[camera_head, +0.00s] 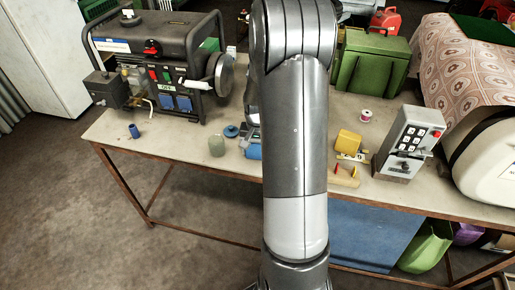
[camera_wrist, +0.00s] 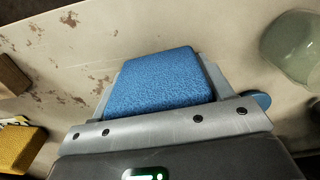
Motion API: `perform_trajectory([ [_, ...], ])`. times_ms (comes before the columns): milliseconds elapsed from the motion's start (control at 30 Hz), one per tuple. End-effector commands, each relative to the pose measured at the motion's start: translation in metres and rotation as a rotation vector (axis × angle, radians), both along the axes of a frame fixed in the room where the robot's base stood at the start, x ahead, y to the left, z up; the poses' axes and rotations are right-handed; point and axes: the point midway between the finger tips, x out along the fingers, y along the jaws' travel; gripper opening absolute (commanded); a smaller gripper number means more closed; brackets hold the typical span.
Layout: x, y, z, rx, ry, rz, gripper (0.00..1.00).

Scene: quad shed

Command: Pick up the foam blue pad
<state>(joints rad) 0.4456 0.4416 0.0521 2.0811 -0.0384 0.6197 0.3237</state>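The foam blue pad (camera_wrist: 160,82) is large in the wrist view, with a speckled blue top. My gripper (camera_wrist: 160,100) has a grey finger along each side of the pad, and the pad fills the space between them with no gap that I can see. The pad's near end is hidden by my gripper's body. In the head view, part of the blue pad (camera_head: 253,151) shows low at the tabletop, just left of my arm. My arm hides the rest of it and most of my gripper there. I cannot tell whether the pad is clear of the table.
A green jar (camera_head: 216,146) and a blue disc (camera_head: 231,131) are close on the left. A generator (camera_head: 165,62) stands farther left on the table (camera_head: 175,140). Right of my arm are a yellow block (camera_head: 348,142), a grey control box (camera_head: 408,140) and a green case (camera_head: 370,62).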

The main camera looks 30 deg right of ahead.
Motion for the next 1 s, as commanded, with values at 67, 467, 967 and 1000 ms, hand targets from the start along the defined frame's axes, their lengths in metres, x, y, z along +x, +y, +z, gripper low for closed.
perform_trajectory([
  [67, 0.0, 0.0, 0.0, 0.0, 0.0, 0.0, 0.65],
  [467, 0.0, 0.0, 0.001, 0.0, 0.0, 0.0, 0.51],
  [967, -0.019, -0.016, 0.057, -0.001, -0.003, -0.005, 0.51],
  [1000, -0.027, -0.022, 0.062, -0.002, -0.002, -0.005, 0.51],
])
